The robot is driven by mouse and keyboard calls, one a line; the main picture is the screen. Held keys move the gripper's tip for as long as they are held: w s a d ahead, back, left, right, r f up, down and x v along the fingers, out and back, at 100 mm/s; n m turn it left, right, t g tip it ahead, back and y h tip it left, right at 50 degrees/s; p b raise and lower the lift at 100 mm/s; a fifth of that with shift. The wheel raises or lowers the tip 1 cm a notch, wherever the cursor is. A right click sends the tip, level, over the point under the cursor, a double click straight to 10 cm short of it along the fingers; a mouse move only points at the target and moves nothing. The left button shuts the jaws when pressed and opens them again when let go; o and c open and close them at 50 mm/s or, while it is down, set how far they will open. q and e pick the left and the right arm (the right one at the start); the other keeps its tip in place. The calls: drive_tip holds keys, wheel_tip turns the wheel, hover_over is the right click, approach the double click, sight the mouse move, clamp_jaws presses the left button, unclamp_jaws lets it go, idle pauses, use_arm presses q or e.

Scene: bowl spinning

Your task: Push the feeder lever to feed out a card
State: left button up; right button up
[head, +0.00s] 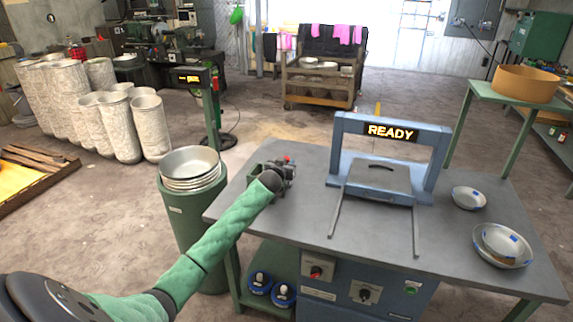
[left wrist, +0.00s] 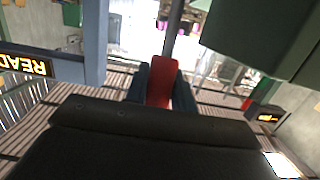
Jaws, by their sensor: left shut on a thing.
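The card feeder (head: 258,170) is a small grey-green device on the near left part of the grey table. Its lever has a red grip (left wrist: 160,80), which shows in the left wrist view between two dark fingers. My left gripper (left wrist: 159,94) is shut on this red grip. In the head view my left arm, in a green sleeve, reaches up to the feeder and its dark wrist hides part of it. The fingers are too small there to make out. No card can be made out. My right gripper is not in view.
A blue frame (head: 346,145) with a lit READY sign (head: 391,132) stands on the table (head: 300,222). Metal bowls (head: 468,198) lie on the right. A stack of bowls (head: 190,163) sits on a green drum (head: 195,220) left of the table.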

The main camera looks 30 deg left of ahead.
use_arm(q)
drive_tip(key=shift+w+r, duration=0.1)
drive_tip(key=w, duration=0.2)
drive_tip(key=shift+w+a+r, duration=0.1)
drive_tip(key=shift+w+a, duration=0.2)
drive_tip(key=shift+a, duration=0.05)
drive_tip(key=shift+r+b+x, duration=0.15)
drive_tip(key=shift+b+x, duration=0.25)
drive_tip(key=shift+x, duration=0.35)
drive_tip(key=shift+r+b+x, duration=0.1)
drive_tip(key=shift+b+x, duration=0.25)
drive_tip(key=shift+x, duration=0.35)
drive_tip(key=shift+w+f, duration=0.1)
drive_tip(key=shift+f, duration=0.05)
